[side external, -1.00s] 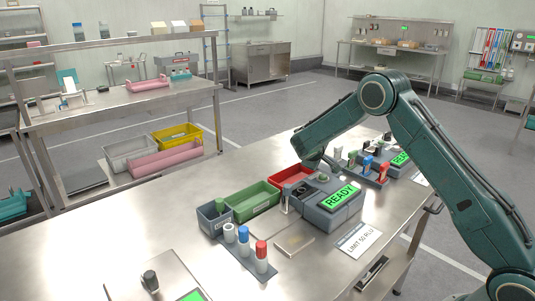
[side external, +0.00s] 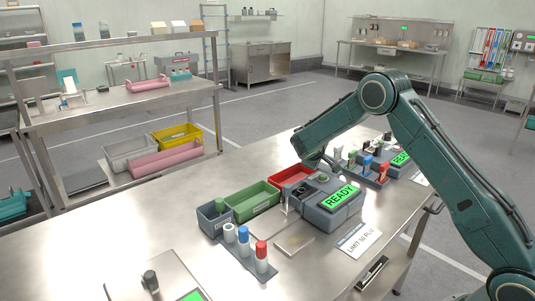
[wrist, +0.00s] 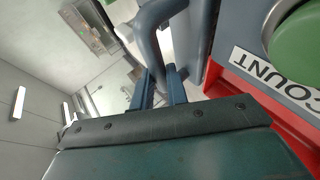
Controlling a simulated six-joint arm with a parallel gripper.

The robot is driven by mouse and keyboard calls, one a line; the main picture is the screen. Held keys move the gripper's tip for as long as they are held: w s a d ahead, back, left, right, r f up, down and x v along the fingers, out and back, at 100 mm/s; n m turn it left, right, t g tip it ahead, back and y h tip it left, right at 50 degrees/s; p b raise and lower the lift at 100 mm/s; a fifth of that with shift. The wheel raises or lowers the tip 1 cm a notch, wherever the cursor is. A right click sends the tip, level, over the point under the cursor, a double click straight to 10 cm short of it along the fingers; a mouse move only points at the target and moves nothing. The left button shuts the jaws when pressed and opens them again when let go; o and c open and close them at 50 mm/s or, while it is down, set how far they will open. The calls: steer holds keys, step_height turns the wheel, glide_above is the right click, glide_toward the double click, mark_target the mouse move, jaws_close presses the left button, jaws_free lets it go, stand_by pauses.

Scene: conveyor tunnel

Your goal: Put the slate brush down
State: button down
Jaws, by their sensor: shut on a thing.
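In the side external view my wrist is low over the back of the work table (side external: 150,235), by the red tray (side external: 291,174) and the grey READY unit (side external: 325,213). The fingers and the brush cannot be told apart there.
A green bin (side external: 252,201) and a small grey bin (side external: 213,217) stand left of the red tray. In front is a rack with white, blue and red-capped bottles (side external: 261,255). A rack of coloured items (side external: 368,166) stands right. The table's left part is mostly bare.

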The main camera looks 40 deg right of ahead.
step_height(320, 180, up, 20)
stand_by(0.6)
steer(key=shift+w+f, duration=0.1)
stand_by(0.5)
steer(key=w+a+f+n+t+y, duration=0.3)
steer(key=w+n+t+y, duration=0.35)
steer(key=n, duration=0.25)
steer(key=s+a+r+n+g+y, duration=0.1)
steer(key=s+a+r+n+y, duration=0.3)
steer(key=a+n+y, duration=0.3)
steer(key=shift+s+a+n+y, duration=0.4)
steer(key=shift+s+n+y, duration=0.25)
steer(key=shift+n+y, duration=0.5)
step_height(320, 180, down, 16)
